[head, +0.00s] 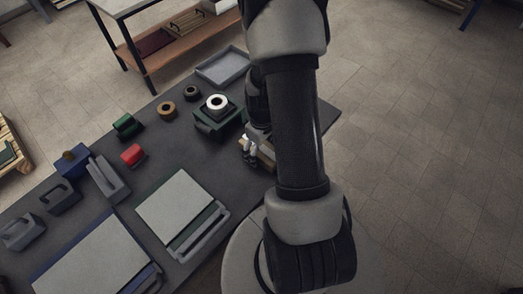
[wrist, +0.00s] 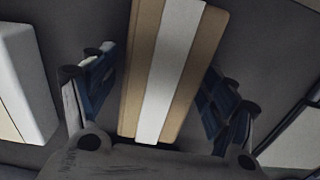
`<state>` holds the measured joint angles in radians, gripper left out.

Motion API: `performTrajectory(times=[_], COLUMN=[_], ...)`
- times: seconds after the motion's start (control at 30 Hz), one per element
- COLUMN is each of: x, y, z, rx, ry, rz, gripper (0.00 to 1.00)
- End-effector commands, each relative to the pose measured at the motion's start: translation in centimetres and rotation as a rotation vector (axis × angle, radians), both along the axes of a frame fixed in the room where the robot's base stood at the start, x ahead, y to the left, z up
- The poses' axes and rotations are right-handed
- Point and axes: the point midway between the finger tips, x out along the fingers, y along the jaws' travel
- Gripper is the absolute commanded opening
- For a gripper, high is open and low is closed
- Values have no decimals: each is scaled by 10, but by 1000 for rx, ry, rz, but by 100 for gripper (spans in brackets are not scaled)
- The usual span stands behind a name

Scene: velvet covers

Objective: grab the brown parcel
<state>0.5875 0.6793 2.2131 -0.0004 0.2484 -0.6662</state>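The brown parcel (wrist: 128,75) is a tan box with a wide white band along it. In the wrist view it lies between the two blue-padded fingers of my gripper (wrist: 158,78). The fingers are open, one on each side, with a narrow dark gap showing between each finger and the parcel. The parcel's near end reaches close to the gripper's palm. In the head view the parcel (head: 267,152) shows only in part at the table's right side, beside my gripper (head: 250,148); my arm hides the rest.
On the dark table (head: 160,180), a dark green box with a white roll (head: 216,102) stands just left of my gripper. Brown rolls (head: 167,109), a grey tray (head: 222,66), a red item (head: 133,155) and pale flat boxes (head: 175,205) lie around. The table's right edge is close.

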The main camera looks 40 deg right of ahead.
Motion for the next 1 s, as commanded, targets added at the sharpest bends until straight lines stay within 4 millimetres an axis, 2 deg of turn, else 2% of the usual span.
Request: performTrajectory(times=[0.07, 0.8, 1.0], x=[0, 0, 0], y=[0, 0, 0], z=[0, 0, 1], rx=[0, 0, 0], ry=[0, 0, 0], rz=[0, 0, 0], gripper=[70, 20, 19])
